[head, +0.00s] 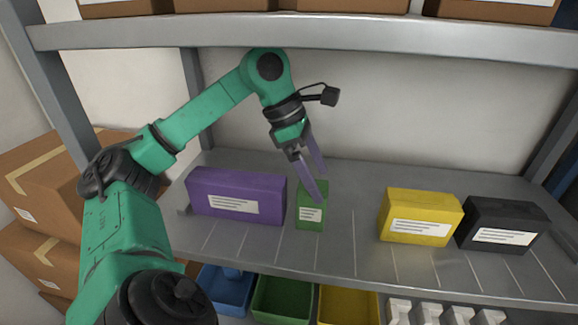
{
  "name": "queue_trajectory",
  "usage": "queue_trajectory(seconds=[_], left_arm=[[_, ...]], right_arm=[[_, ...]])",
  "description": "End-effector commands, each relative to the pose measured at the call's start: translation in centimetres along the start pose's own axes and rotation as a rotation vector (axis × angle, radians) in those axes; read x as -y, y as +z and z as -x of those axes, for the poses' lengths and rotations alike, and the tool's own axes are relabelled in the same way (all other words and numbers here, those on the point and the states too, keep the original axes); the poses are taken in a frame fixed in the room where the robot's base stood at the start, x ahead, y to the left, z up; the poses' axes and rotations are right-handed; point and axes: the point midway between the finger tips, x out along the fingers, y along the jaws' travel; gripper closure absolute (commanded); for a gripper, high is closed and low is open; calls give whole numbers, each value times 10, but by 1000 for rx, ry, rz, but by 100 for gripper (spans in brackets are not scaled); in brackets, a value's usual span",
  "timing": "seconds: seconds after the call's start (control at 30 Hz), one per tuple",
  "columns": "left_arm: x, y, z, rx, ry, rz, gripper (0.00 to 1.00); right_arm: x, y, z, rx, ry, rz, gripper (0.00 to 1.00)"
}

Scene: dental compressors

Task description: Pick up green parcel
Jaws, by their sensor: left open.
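The green parcel (311,214) is a small upright box with a white label, standing on the grey shelf just right of the purple parcel. My left gripper (319,185) is open and points down at it. One finger overlaps the parcel's upper part in the head view, and the other is behind, near its top. I cannot tell whether either finger touches the parcel. My right gripper is not in view.
The purple parcel (235,195) stands close on the left. The yellow parcel (420,216) and black parcel (501,226) stand to the right, with bare shelf (357,205) between. An upper shelf (320,38) carries cardboard boxes overhead. Coloured bins (283,300) sit below.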

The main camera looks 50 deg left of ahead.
Motion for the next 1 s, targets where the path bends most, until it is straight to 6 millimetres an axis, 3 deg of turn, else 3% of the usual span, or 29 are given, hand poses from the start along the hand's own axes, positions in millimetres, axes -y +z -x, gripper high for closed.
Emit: queue_trajectory(seconds=[0.03,0.1,0.53,0.77,0.87,1.0], left_arm=[[2,-12,-4,-40,17,15,0],[4,-18,-5,-68,23,28,0],[-3,-24,-69,-69,19,28,0],[-3,-24,-72,-67,20,28,0],[-3,-24,-72,-67,20,28,34],[-4,-24,-72,-67,20,28,88]], right_arm=[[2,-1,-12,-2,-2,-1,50],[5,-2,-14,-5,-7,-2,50],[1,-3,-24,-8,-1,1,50],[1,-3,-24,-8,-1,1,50],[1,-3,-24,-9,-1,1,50],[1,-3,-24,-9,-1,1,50]])
